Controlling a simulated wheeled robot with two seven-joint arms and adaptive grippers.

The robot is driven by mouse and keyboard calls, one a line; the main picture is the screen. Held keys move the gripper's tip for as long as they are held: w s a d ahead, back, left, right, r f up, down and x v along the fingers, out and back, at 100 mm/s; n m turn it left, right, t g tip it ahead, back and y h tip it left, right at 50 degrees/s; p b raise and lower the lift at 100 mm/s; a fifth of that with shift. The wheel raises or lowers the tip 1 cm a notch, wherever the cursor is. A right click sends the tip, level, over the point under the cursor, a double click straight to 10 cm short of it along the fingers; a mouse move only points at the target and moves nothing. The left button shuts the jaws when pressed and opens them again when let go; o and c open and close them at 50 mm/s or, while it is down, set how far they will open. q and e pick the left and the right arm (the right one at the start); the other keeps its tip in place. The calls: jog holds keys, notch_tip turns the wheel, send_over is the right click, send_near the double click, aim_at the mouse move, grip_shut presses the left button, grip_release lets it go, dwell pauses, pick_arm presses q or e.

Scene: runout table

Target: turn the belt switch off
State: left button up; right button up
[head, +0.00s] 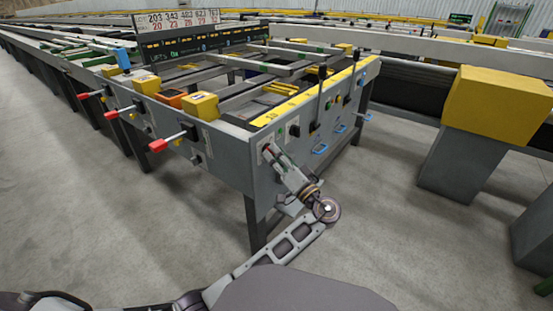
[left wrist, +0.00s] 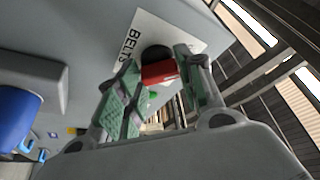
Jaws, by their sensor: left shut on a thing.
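The belt switch (left wrist: 159,72) is a red handle on a dark round base, on a white plate marked "BELTS" (left wrist: 134,50). My left gripper (head: 271,157) reaches up to the corner of the grey table end panel, where the switch sits. In the left wrist view, the green-padded fingers of the left gripper (left wrist: 157,75) are on either side of the red handle and shut on it. The fingers hide part of the handle and plate, so its exact setting is hard to read. My right gripper is not in view.
The runout table (head: 228,150) has levers with red grips (head: 158,145) along its left side. Its end panel carries a black knob (head: 295,131) and blue handles (head: 320,149). A yellow-topped grey post (head: 497,103) stands at right. The floor in front is clear.

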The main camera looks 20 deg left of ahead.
pick_arm(q)
jog(key=shift+f, duration=0.15)
jog(key=o, duration=1)
notch_tip(320, 180, up, 10)
dwell(0.5)
dwell(0.4)
